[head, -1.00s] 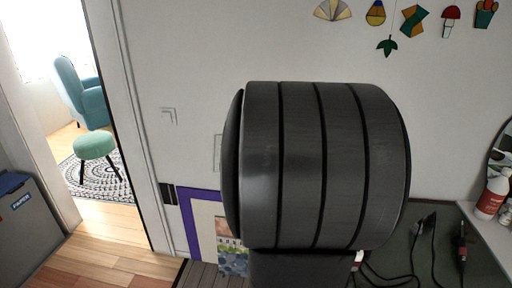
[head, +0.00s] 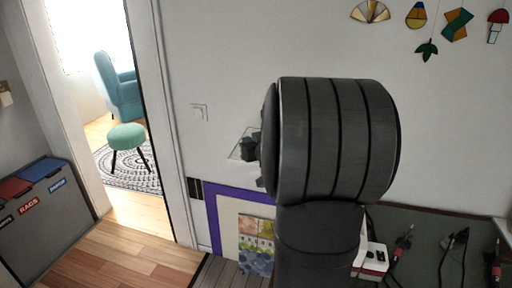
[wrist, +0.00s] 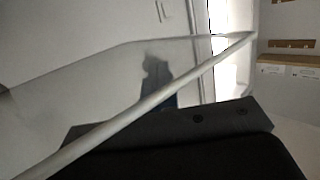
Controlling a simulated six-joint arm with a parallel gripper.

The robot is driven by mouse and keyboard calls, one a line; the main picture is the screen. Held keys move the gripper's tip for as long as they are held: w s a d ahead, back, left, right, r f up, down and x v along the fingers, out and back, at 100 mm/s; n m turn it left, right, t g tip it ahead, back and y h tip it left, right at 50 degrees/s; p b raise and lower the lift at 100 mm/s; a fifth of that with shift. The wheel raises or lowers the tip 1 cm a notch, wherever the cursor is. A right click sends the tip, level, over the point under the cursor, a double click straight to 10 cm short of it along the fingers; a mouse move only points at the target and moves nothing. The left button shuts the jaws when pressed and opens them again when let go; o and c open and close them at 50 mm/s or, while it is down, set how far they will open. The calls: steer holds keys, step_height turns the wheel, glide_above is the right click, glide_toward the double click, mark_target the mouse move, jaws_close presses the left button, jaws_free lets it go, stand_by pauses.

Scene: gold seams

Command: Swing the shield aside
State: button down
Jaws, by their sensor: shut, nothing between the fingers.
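The shield looks like a clear sheet with a pale edge. In the wrist view the shield (wrist: 85,82) spans the left and middle, and its edge runs diagonally from lower left to upper right. In the head view a small part of it (head: 236,152) shows left of my arm, which hides the rest. My gripper (head: 250,146) is a small dark shape just left of my large dark arm link, at the shield. It is shut and empty. A dark shape shows through the sheet in the wrist view. I cannot tell whether the gripper touches the shield.
A dark bench (head: 430,232) with tools and cables lies at right. A picture with a purple border (head: 212,226) is below the gripper. Grey bins (head: 45,220) stand at far left, beside an open doorway with a teal stool (head: 127,137). Glass ornaments hang on the upper wall.

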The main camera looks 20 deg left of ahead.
steer(key=shift+w+a, duration=0.15)
steer(key=shift+a, duration=0.05)
steer(key=s+d+r, duration=0.2)
steer(key=s+d, duration=0.4)
steer(key=s, duration=0.6)
steer(key=shift+d+r, duration=0.3)
steer(key=shift+r, duration=0.1)
steer(key=w+a+f, duration=0.1)
steer(key=w+a, duration=0.1)
steer(key=w, duration=0.2)
steer(key=w+a, duration=0.2)
steer(key=w, duration=0.2)
steer(key=w+a+f, duration=0.1)
steer(key=w+a, duration=0.1)
steer(key=w, duration=0.2)
steer(key=shift+a+f, duration=0.25)
steer(key=shift+f, duration=0.1)
